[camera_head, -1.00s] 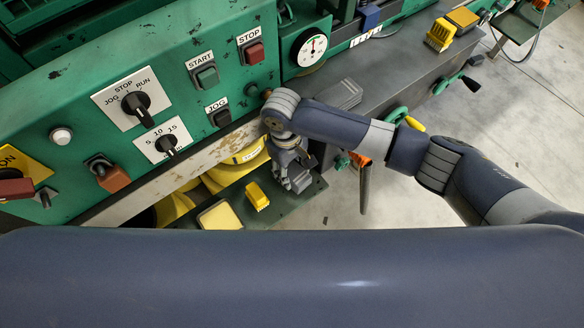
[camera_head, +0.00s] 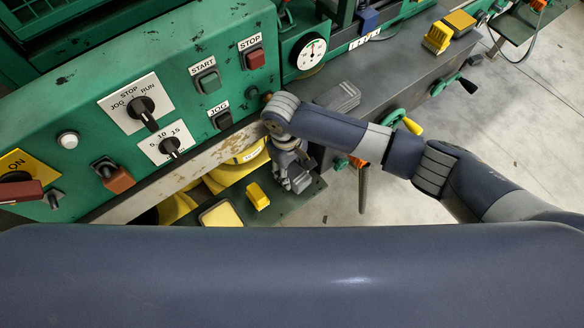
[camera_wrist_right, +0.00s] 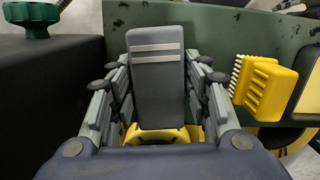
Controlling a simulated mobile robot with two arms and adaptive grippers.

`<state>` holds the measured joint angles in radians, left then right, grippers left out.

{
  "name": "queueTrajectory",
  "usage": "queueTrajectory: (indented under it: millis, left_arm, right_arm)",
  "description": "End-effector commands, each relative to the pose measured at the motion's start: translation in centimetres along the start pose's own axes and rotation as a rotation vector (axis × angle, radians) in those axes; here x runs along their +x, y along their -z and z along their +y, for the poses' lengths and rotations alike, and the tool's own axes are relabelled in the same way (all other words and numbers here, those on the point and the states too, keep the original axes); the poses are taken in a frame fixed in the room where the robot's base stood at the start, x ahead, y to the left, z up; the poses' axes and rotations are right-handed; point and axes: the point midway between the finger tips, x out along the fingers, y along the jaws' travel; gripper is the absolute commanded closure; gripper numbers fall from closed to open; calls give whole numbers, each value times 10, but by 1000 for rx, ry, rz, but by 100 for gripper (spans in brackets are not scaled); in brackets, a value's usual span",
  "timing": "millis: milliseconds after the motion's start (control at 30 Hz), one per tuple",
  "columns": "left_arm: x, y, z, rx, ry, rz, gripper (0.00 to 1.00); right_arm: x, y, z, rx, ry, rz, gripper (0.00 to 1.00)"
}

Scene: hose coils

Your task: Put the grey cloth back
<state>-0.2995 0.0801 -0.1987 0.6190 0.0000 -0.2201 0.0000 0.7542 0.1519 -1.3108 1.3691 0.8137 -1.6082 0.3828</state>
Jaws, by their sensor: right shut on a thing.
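The grey cloth (camera_wrist_right: 157,80), a folded dark grey strip with two pale stripes, stands between the fingers of my right gripper (camera_wrist_right: 158,100) in the right wrist view. The gripper is shut on it. In the head view my right gripper (camera_head: 296,178) points down over the green shelf (camera_head: 290,210) below the control panel; the cloth is hard to make out there. I cannot tell whether the cloth touches the shelf. My left gripper is not in view.
A yellow brush (camera_head: 257,196) and a yellow-topped pad (camera_head: 220,215) lie left of the gripper on the shelf. The green panel (camera_head: 85,100) with switches rises behind. A grey ribbed block (camera_head: 338,97) lies on the machine bed. A handwheel (camera_head: 394,116) is at right.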

Motion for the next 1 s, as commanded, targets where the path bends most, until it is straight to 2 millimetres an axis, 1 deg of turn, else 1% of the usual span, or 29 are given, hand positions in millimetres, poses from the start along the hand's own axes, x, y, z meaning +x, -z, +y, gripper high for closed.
queueTrajectory:
  millis: [467,1000]
  left_arm:
    - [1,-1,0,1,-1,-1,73]
    - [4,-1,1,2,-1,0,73]
  right_arm:
    - [1,0,0,0,1,0,75]
    - [7,1,0,0,1,0,75]
